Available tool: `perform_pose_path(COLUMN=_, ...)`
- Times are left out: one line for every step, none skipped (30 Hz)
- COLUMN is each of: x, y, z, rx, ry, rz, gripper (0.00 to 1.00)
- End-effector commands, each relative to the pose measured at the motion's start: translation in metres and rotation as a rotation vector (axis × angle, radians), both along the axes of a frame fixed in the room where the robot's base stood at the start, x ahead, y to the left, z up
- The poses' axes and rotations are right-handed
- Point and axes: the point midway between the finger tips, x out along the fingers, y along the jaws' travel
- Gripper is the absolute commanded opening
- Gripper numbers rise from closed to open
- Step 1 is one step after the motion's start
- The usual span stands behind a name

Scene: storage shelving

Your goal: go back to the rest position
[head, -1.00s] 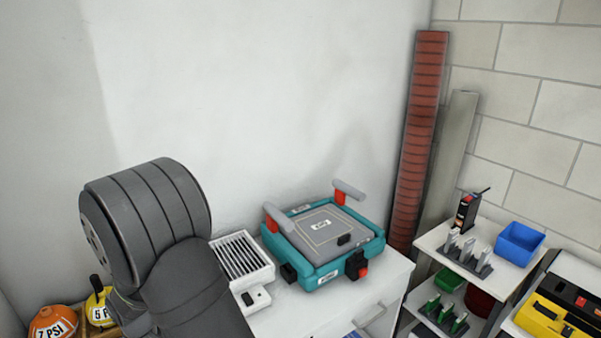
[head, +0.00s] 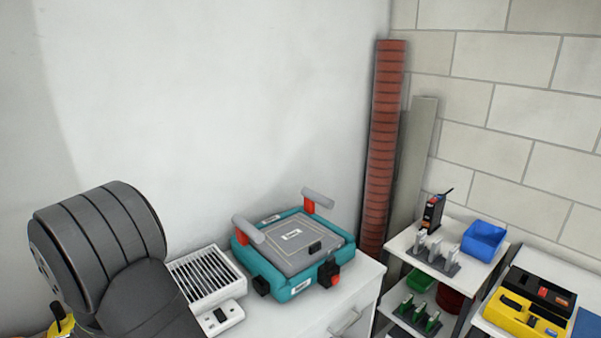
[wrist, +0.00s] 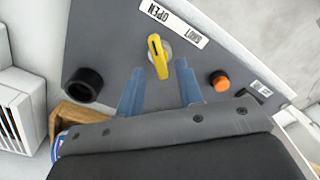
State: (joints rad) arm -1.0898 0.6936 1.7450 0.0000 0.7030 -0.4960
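In the wrist view my gripper (wrist: 160,95) shows two blue fingers spread apart with a clear gap and nothing held between them. Beyond the fingertips is a grey panel (wrist: 110,40) with a yellow handle (wrist: 158,57). The handle lies in line with the gap; whether the fingers touch the panel cannot be told. A label reading OPEN and SHUT (wrist: 174,22) sits above the handle. In the head view my grey arm fills the lower left, and the gripper is out of the picture.
The panel also carries a black round fitting (wrist: 83,85) and an orange button (wrist: 219,81). In the head view a teal case (head: 293,252) and a white vented box (head: 207,281) stand on a white cabinet. A shelf (head: 454,268) with a blue bin (head: 484,240) is at right.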

Motion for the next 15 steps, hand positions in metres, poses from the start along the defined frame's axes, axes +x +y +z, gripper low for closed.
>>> perform_pose_path(x=0.000, y=0.001, z=0.009, rx=0.004, ry=-0.002, rz=0.000, gripper=0.34)
perform_pose_path(x=0.000, y=0.001, z=0.015, rx=0.005, ry=-0.003, rz=0.000, gripper=0.34)
perform_pose_path(x=0.000, y=0.001, z=0.022, rx=0.004, ry=-0.002, rz=0.000, gripper=0.34)
perform_pose_path(x=0.001, y=0.001, z=0.027, rx=0.005, ry=-0.003, rz=0.000, gripper=0.34)
perform_pose_path(x=0.001, y=0.001, z=0.033, rx=0.005, ry=-0.003, rz=0.000, gripper=0.34)
perform_pose_path(x=0.001, y=0.001, z=0.040, rx=0.005, ry=-0.003, rz=0.000, gripper=0.34)
perform_pose_path(x=0.001, y=0.001, z=0.046, rx=0.005, ry=-0.003, rz=0.000, gripper=0.34)
perform_pose_path(x=0.001, y=0.001, z=0.052, rx=0.005, ry=-0.003, rz=0.000, gripper=0.34)
perform_pose_path(x=0.000, y=0.001, z=0.059, rx=0.005, ry=-0.003, rz=0.000, gripper=0.34)
perform_pose_path(x=0.000, y=0.001, z=0.065, rx=0.005, ry=-0.003, rz=0.000, gripper=0.34)
perform_pose_path(x=0.000, y=0.001, z=0.071, rx=0.005, ry=-0.003, rz=0.000, gripper=0.34)
perform_pose_path(x=0.000, y=0.001, z=0.079, rx=0.005, ry=-0.003, rz=0.000, gripper=0.34)
perform_pose_path(x=0.000, y=0.001, z=0.085, rx=0.005, ry=-0.003, rz=0.000, gripper=0.34)
perform_pose_path(x=0.000, y=0.001, z=0.091, rx=0.004, ry=-0.002, rz=0.000, gripper=0.34)
perform_pose_path(x=0.000, y=0.001, z=0.099, rx=0.005, ry=-0.003, rz=0.000, gripper=0.34)
